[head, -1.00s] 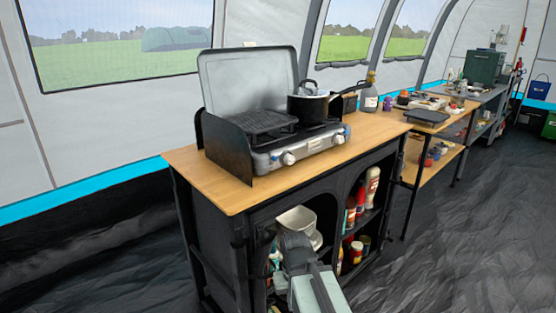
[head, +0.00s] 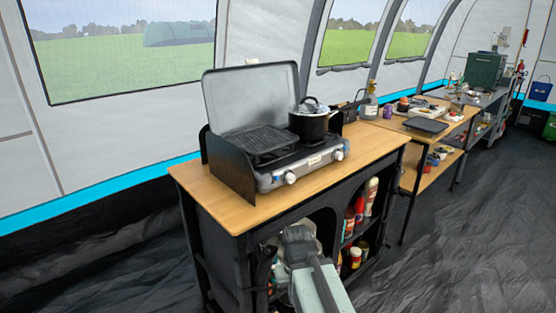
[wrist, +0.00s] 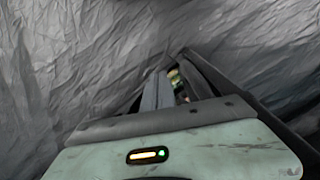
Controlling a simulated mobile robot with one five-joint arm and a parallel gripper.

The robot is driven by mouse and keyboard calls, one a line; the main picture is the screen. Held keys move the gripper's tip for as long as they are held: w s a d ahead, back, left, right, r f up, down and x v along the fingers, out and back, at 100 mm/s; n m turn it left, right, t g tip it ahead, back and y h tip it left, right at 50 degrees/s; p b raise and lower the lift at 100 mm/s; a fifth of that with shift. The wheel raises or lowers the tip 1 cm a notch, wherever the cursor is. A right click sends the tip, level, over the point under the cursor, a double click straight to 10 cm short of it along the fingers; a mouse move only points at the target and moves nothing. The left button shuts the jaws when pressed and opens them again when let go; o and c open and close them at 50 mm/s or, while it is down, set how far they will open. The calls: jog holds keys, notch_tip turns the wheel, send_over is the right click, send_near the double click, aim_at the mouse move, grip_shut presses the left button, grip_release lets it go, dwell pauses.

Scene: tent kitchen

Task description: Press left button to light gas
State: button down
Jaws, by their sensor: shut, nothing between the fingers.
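A grey camping stove (head: 318,168) with its lid raised stands on the wooden top of a black cabinet. Its front panel has a left knob (head: 290,178) and a right knob (head: 339,155). A separate igniter button is too small to make out. A black pot (head: 308,124) sits on the right burner; the left side has a ridged grill plate (head: 262,138). My gripper (head: 297,235) is in front of the cabinet's open shelves, below the stove and apart from it. In the wrist view my gripper (wrist: 172,88) looks shut and empty; the stove is not visible there.
The wooden worktop (head: 225,205) has free room left of and in front of the stove. Bottles and cans fill the cabinet shelves (head: 362,215) close to my arm. A second table (head: 440,160) with kitchenware stands to the right. Dark floor is clear at right.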

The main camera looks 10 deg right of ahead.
notch_tip(320, 180, up, 40)
jog(key=p, duration=3.6)
jog(key=shift+r, duration=0.15)
